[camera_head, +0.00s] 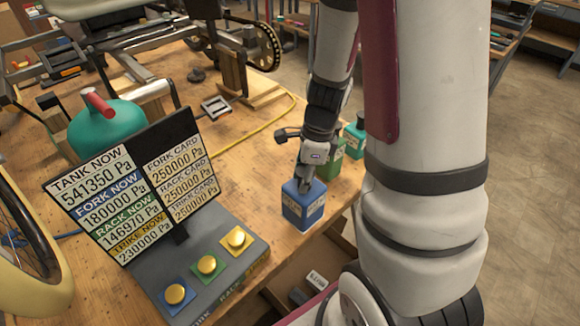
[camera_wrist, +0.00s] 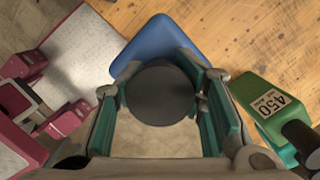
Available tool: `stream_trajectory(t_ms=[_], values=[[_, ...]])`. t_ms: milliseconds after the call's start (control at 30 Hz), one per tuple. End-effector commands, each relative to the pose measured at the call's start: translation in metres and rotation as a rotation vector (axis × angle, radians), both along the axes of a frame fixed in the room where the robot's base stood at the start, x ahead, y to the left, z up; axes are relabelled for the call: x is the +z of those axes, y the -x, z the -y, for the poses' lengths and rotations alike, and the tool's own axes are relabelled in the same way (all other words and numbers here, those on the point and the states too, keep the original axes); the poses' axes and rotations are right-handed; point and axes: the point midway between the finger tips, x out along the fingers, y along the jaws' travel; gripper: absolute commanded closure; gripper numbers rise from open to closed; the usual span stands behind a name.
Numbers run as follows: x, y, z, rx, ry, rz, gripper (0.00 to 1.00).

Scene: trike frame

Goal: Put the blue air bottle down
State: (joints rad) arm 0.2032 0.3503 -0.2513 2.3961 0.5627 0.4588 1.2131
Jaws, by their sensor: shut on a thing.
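Whether the bottle's base touches the bench is hard to tell.
A green bottle (camera_head: 333,160) stands close behind, and its 450 label shows in the wrist view (camera_wrist: 272,103). A teal bottle (camera_head: 355,138) is farther back. A panel with three yellow buttons (camera_head: 207,265) is at left. The bench (camera_head: 262,195) is bare between panel and bottle.

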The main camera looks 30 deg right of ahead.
Motion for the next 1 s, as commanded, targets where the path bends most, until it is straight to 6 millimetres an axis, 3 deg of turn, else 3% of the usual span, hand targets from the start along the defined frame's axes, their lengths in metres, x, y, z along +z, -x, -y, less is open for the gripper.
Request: stream_trajectory(t_ms=[200, 400, 567, 833, 1000], values=[[-0.005, -0.050, 0.013, 0.002, 0.001, 0.000, 1.00], [-0.008, -0.082, 0.022, 0.003, 0.001, 0.001, 1.00], [-0.010, -0.089, 0.023, 0.002, 0.000, -0.001, 1.00], [-0.041, -0.088, 0.023, 0.001, -0.002, -0.002, 1.00], [-0.043, -0.089, 0.023, 0.002, -0.001, 0.001, 1.00]])
